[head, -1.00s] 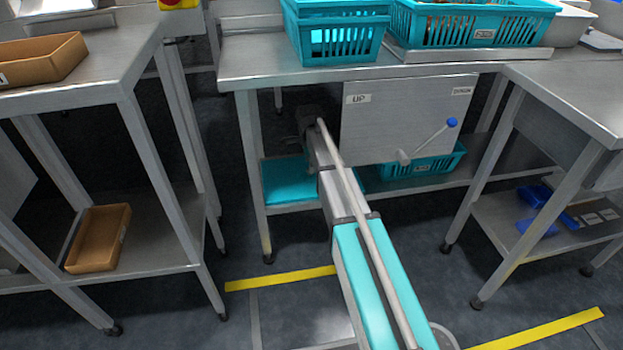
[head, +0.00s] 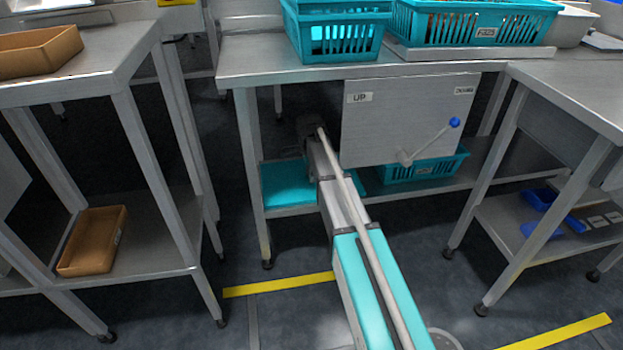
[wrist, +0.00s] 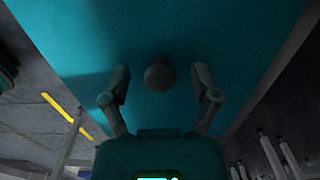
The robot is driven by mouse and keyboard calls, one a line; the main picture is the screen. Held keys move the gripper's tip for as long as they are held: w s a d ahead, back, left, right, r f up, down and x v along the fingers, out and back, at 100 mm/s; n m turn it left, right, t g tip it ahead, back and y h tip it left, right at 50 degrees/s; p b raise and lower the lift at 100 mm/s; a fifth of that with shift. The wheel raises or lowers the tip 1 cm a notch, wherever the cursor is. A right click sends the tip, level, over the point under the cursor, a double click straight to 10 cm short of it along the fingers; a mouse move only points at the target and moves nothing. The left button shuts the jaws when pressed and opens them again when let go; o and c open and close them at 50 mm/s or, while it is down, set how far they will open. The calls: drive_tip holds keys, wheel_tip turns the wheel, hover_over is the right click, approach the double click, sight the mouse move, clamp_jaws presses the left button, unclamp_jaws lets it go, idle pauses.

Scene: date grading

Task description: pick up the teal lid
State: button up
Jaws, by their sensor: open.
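The teal lid (head: 284,184) lies flat on the lower shelf under the middle steel table, partly hidden behind my arm. In the wrist view the teal lid (wrist: 160,30) fills most of the picture, with a round grey knob (wrist: 160,75) on it. My gripper (wrist: 161,74) is open, with one finger on each side of the knob and visible gaps between. I cannot tell whether the fingers touch the lid. In the head view my arm reaches under the tabletop, and its fingers cannot be made out there.
A hanging panel (head: 400,120) marked UP, with a blue-knobbed lever (head: 435,138), is close right of my arm. A teal basket (head: 410,170) sits on the shelf behind it. The tabletop edge (head: 270,75) is above. A table leg (head: 252,170) stands left of the lid.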

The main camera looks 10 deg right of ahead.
clamp_jaws()
drive_tip(key=shift+r, duration=0.1)
idle(0.5)
